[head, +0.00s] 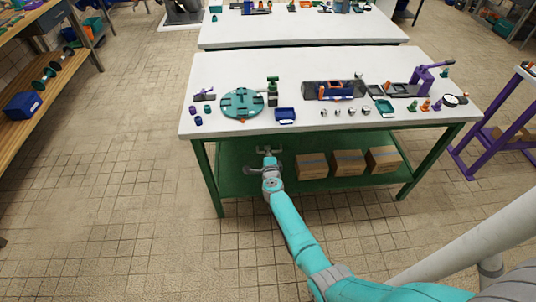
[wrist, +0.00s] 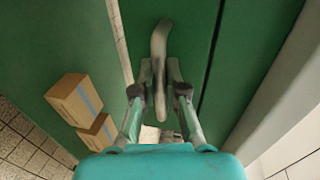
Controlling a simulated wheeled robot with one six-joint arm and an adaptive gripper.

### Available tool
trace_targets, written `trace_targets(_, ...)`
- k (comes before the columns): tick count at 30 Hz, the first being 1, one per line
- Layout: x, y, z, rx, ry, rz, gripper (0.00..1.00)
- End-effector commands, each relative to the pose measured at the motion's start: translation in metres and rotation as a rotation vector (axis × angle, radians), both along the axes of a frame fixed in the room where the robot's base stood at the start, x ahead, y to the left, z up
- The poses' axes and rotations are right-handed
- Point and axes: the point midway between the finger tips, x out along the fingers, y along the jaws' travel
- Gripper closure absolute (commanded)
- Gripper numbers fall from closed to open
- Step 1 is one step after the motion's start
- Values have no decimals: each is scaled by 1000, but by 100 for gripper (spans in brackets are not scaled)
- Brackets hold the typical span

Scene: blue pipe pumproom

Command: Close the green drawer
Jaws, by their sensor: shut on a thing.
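The green drawer's front (wrist: 185,30) fills the middle of the wrist view as a flat green panel. A grey, slightly curved bar handle (wrist: 161,38) runs along it. My gripper (wrist: 160,90) has its two fingers on either side of the handle and is shut on it. In the head view my gripper (head: 267,152) is below the front edge of the workbench, left of the cartons. The drawer cannot be made out clearly there, so how far it stands open cannot be told. A dark gap (wrist: 210,55) runs along one side of the panel.
The white-topped workbench (head: 235,75) with green legs carries a teal round plate (head: 242,103), a blue tray (head: 285,115) and several small parts. Several cartons (head: 312,165) stand on its green lower shelf. The tiled floor (head: 120,190) to the left is clear.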

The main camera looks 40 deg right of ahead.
Motion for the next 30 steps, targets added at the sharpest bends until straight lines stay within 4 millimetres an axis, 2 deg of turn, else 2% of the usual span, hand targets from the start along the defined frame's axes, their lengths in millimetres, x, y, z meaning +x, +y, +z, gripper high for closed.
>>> trace_targets(3, 2, -1, 2, 0, -2, 1, 100)
trace_targets(4, 2, -1, 2, 0, -2, 1, 87)
trace_targets(7, 2, -1, 2, -1, -3, 1, 63)
trace_targets(20, -4, 3, 1, 1, -2, 1, 63)
trace_targets(23, -12, 9, 3, 1, -3, 1, 63)
trace_targets(30, -44, 31, 12, 1, -3, 2, 63)
